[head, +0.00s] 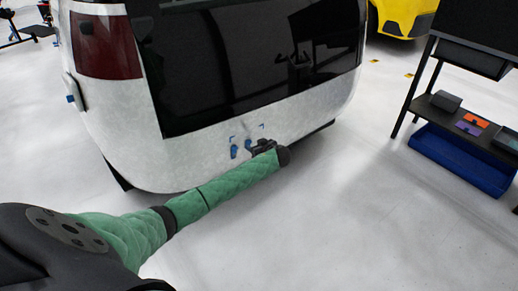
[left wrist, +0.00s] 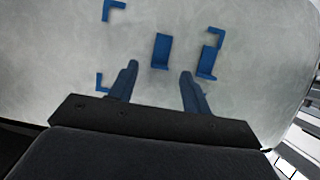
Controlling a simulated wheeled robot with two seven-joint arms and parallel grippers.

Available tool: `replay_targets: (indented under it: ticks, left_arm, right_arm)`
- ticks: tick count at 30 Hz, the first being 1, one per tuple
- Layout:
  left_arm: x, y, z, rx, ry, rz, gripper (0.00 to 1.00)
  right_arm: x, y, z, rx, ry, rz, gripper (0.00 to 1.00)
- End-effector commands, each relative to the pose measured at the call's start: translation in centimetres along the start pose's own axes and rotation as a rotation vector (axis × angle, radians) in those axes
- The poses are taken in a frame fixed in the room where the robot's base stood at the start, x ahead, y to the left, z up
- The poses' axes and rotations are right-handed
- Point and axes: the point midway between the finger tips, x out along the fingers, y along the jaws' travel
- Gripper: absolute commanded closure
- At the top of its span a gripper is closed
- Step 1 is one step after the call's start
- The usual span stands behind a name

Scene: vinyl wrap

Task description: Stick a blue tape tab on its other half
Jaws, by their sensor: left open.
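Blue tape tabs sit on the pale rear panel of the white vehicle (head: 190,160). In the left wrist view, one upright blue tab (left wrist: 162,51) shows near the middle, and a second blue tab (left wrist: 208,63) with a bent foot stands just right of it, apart from it. Thin blue corner marks (left wrist: 113,10) surround them, one at lower left and one at upper right (left wrist: 215,36). My left gripper (left wrist: 158,73) is open and empty, its fingertips just below the middle tab. In the head view, my left gripper (head: 262,147) is close to the panel, right of the tabs (head: 234,151).
A black shelf unit (head: 455,104) with a blue tray (head: 450,163) stands at the right. A yellow car (head: 403,15) is at the back. The pale floor between vehicle and shelf is clear.

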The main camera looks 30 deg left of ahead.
Motion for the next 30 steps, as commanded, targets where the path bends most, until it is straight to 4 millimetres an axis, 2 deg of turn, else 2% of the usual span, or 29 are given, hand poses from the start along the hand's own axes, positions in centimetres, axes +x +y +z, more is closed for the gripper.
replay_targets:
  ticks: [6,17,19,25,29,30]
  left_arm:
    - [2.2,0.0,0.0,0.001,0.0,0.0,0.52]
    - [2.6,0.0,0.0,0.0,-0.001,0.0,0.52]
    - [2.6,0.0,0.0,0.0,-0.001,0.0,0.6]
    - [2.6,0.0,0.0,0.0,-0.001,0.0,0.99]
    - [2.6,0.0,0.0,0.001,-0.001,0.0,1.0]
    - [2.6,0.0,0.0,0.0,-0.001,0.0,0.87]
  right_arm:
    - [0.1,0.0,0.1,0.0,0.0,0.0,1.0]
    - [0.1,-0.1,0.1,0.001,-0.001,-0.001,1.0]
    - [0.1,-0.1,0.2,0.001,-0.001,-0.001,1.0]
    - [0.1,-0.1,0.2,0.001,-0.001,-0.001,1.0]
    - [0.1,-0.1,0.2,0.001,-0.001,-0.001,1.0]
    - [0.1,-0.1,0.2,0.001,-0.001,-0.001,1.0]
